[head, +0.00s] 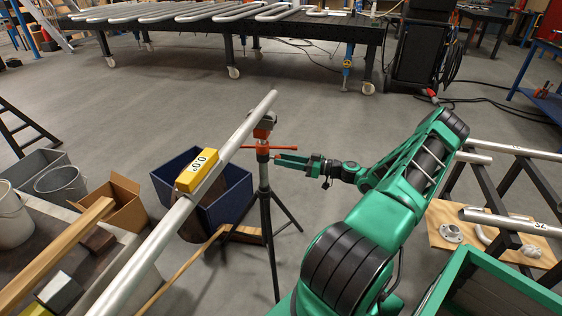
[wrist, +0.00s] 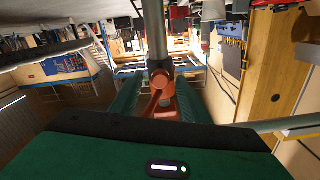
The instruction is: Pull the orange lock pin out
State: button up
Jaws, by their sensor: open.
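A black tripod stand (head: 265,195) holds up a long silver pipe (head: 240,135) at its head. Orange parts sit on the stand's column just below the head; the orange lock pin (head: 262,149) appears to be among them, with a thin orange bar reaching right. My green gripper (head: 284,159) comes in from the right, its fingertips close to the column. In the wrist view, the orange piece (wrist: 161,97) shows between my two open green fingers (wrist: 160,108), in front of the grey column. I cannot tell whether either finger touches it. The pin's far end is hidden.
A yellow level box (head: 197,171) reading 0.0° sits on the pipe. A blue bin (head: 236,200) and a cardboard box (head: 122,203) stand left of the tripod. A rack with coils (head: 300,28) is behind. Open floor lies between tripod and rack.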

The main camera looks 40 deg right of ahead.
jog(key=shift+w+a, duration=0.2)
jog(key=shift+w, duration=0.2)
grip_shut()
jog(key=shift+v, duration=1.5)
grip_release()
jog(key=v, duration=1)
jog(key=shift+s+d, duration=0.2)
jog(key=shift+s, duration=0.1)
